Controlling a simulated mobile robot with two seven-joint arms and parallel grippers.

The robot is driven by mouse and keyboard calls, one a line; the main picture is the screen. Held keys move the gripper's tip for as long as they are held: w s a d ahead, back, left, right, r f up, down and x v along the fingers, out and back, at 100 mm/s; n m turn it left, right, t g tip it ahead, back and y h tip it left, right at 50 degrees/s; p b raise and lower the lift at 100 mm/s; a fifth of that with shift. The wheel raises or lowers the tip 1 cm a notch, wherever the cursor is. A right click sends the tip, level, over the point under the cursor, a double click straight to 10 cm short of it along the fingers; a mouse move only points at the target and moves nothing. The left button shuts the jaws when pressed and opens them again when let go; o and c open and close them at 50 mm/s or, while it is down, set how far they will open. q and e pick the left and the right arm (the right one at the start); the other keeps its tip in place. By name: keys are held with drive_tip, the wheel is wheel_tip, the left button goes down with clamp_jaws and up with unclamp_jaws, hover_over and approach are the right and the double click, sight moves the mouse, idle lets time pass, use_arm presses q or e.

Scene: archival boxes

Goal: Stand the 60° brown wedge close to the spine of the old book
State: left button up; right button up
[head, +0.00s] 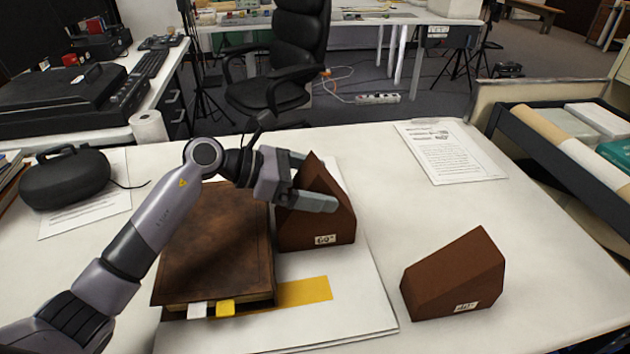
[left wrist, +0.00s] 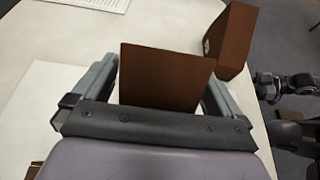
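The 60° brown wedge (head: 310,225), with a "60°" label, stands upright on the white board, just right of the old brown book (head: 212,255). A narrow gap seems to separate it from the book's right side. My left gripper (head: 312,180) has one finger in front of the wedge and one behind its upper part. In the left wrist view the wedge (left wrist: 163,78) sits between the widely spread fingers (left wrist: 162,75); contact with them is hard to tell. A second brown wedge (head: 458,278), its label unclear, stands at the right.
A yellow strip (head: 305,291) lies on the white board (head: 365,310) by the book. A printed sheet (head: 450,152) lies at the back right, and a dark tray (head: 545,150) with rolls stands beyond. A black case (head: 65,178) is at left. The table's middle right is clear.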

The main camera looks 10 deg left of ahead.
use_arm(q)
drive_tip(key=shift+r, duration=0.25)
drive_tip(key=shift+s+a, duration=0.1)
drive_tip(key=shift+a, duration=0.25)
drive_tip(key=v, duration=1.1)
drive_tip(key=shift+r+b, duration=0.25)
drive_tip(key=shift+b, duration=0.05)
drive_tip(key=shift+s, duration=0.1)
